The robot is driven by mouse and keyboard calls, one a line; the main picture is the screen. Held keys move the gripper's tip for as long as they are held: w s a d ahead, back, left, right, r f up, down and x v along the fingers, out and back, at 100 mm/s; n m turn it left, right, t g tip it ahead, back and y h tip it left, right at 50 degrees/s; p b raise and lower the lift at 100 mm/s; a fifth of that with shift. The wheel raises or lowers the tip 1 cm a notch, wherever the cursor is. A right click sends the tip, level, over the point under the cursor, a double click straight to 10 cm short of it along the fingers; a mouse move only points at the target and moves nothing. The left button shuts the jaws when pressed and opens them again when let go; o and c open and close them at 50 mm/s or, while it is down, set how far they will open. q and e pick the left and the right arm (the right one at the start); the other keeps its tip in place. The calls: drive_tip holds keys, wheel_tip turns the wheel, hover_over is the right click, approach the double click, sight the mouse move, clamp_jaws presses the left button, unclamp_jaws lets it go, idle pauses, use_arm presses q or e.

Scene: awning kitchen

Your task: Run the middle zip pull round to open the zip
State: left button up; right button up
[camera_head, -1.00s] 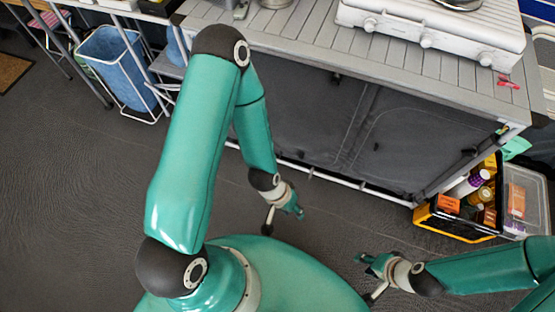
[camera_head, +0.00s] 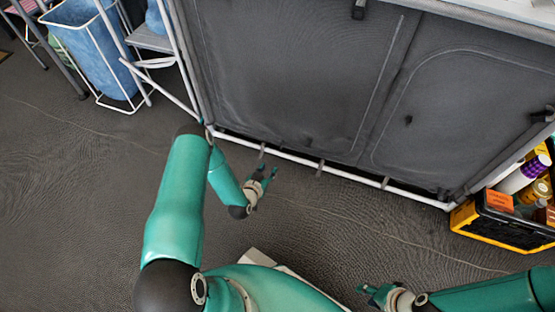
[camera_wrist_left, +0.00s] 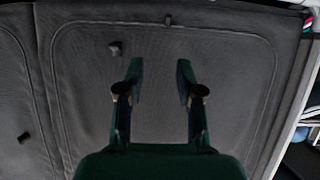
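A dark grey fabric front (camera_head: 290,80) with pale curved zip lines hangs under the counter; it fills much of the left wrist view (camera_wrist_left: 230,70). Small dark tabs on it look like zip pulls: one at the top (camera_head: 358,10), one on the right-hand panel (camera_head: 408,120), one at the right edge (camera_head: 547,115). I cannot tell for certain which is the middle pull. My left gripper (camera_head: 266,173) is open and empty, facing the fabric, apart from the tabs. My right gripper (camera_head: 367,291) appears open and empty, low over the floor.
A white rail (camera_head: 320,165) runs along the fabric's bottom edge. A yellow and black crate (camera_head: 480,225) with bottles and boxes stands at the right. A blue bag in a white frame (camera_head: 85,45) stands at the upper left. The grey floor between is clear.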

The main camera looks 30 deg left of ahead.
use_arm(q)
drive_tip(key=a+b+x, duration=0.1)
drive_tip(key=b+x, duration=0.8)
drive_tip(key=x, duration=0.8)
drive_tip(key=shift+a+f, duration=0.25)
drive_tip(key=shift+f, duration=0.15)
use_arm(e)
wheel_tip(320, 180, down, 10)
use_arm(q)
clamp_jaws()
